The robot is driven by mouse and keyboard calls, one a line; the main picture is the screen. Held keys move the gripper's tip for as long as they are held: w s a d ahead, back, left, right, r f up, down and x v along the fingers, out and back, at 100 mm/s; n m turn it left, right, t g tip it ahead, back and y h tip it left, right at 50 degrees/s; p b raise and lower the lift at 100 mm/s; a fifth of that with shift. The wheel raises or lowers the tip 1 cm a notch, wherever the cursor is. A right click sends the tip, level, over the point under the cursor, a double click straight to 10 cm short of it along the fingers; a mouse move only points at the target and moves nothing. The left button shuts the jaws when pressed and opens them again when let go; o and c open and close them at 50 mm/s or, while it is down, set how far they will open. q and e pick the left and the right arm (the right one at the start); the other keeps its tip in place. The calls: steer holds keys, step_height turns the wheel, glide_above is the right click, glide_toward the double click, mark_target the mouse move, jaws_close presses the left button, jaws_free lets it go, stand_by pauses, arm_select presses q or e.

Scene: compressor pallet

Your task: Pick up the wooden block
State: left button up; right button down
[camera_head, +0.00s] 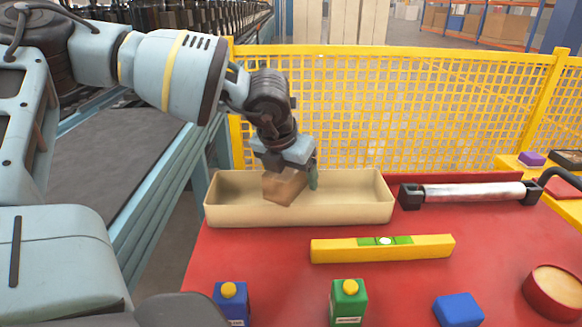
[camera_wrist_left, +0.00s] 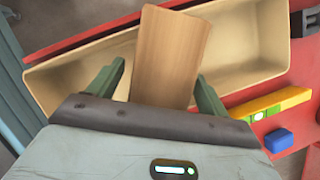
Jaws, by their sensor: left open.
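In the left wrist view the block (camera_wrist_left: 168,55) lies between the two green fingers of the open left gripper (camera_wrist_left: 160,75). A gap shows at the left finger and a narrower one at the right. I cannot tell whether the block touches the tray floor. My right gripper is not in view.
A yellow spirit level (camera_head: 335,250) lies in front of the tray on the red table (camera_head: 270,265). A blue carton (camera_head: 231,303), a green carton (camera_head: 348,302), a blue block (camera_head: 458,310) and a round red container (camera_head: 553,292) stand nearer. A yellow mesh fence (camera_head: 400,110) stands behind.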

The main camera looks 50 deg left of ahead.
arm_select(q)
steer(key=shift+c, duration=0.2)
steer(key=c, duration=1.2)
steer(key=shift+c, duration=0.2)
steer(key=shift+r, duration=0.15)
steer(key=shift+r, duration=0.5)
steer(key=v, duration=0.2)
steer(key=shift+s+d+r, duration=0.1)
steer(key=shift+r, duration=0.3)
steer(key=s+d, duration=0.3)
steer(key=s, duration=0.3)
steer(key=s+d+r, duration=0.1)
steer(key=s+d, duration=0.2)
steer(key=s, duration=0.4)
steer(key=shift+s, duration=0.35)
steer(key=shift+r, duration=0.1)
steer(key=shift+r, duration=0.1)
